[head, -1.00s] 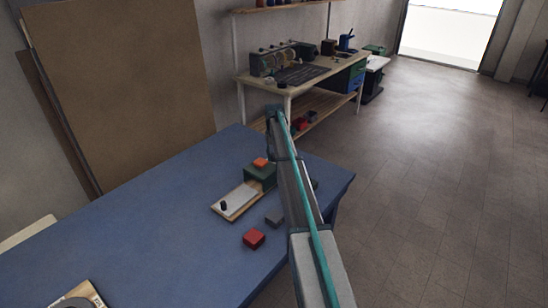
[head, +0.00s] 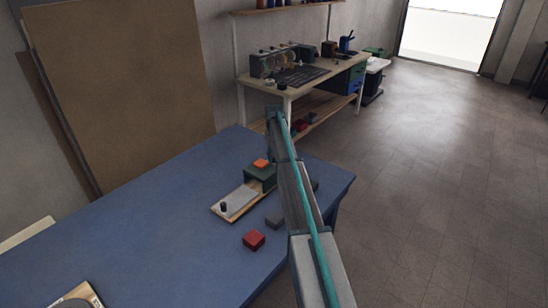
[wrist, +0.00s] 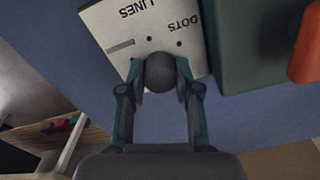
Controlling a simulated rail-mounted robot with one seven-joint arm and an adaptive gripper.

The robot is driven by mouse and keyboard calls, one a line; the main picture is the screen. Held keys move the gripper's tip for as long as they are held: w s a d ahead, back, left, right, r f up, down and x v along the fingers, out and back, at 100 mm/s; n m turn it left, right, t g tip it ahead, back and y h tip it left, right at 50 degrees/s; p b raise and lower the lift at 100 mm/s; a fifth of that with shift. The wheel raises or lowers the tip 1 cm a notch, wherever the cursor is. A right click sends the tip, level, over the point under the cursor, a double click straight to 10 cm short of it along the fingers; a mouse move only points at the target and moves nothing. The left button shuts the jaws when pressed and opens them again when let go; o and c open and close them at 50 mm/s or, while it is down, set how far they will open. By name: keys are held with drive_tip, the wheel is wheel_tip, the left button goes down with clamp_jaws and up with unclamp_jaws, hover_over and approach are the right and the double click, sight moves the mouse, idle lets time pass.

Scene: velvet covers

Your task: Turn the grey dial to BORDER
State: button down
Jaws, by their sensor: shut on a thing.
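The grey dial (wrist: 160,72) shows in the wrist view as a round dark knob on a pale plate (wrist: 105,28). The plate carries the words LINES and DOTS, upside down here, with small dark dots and a short grey bar beside the knob. No BORDER label is visible. My gripper (wrist: 160,80) is shut on the dial, one finger on each side. I cannot tell which mark the dial points to. In the head view, the dial and my gripper are hidden behind my arm.
A green box (head: 258,178) with an orange top (head: 261,163) stands close beside the dial plate. A red block (head: 254,239) and a grey block (head: 275,221) sit nearby.

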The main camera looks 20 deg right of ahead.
drive_tip(key=c, duration=0.8)
unclamp_jaws()
wheel_tip(320, 180, up, 12)
drive_tip(key=shift+s, duration=0.1)
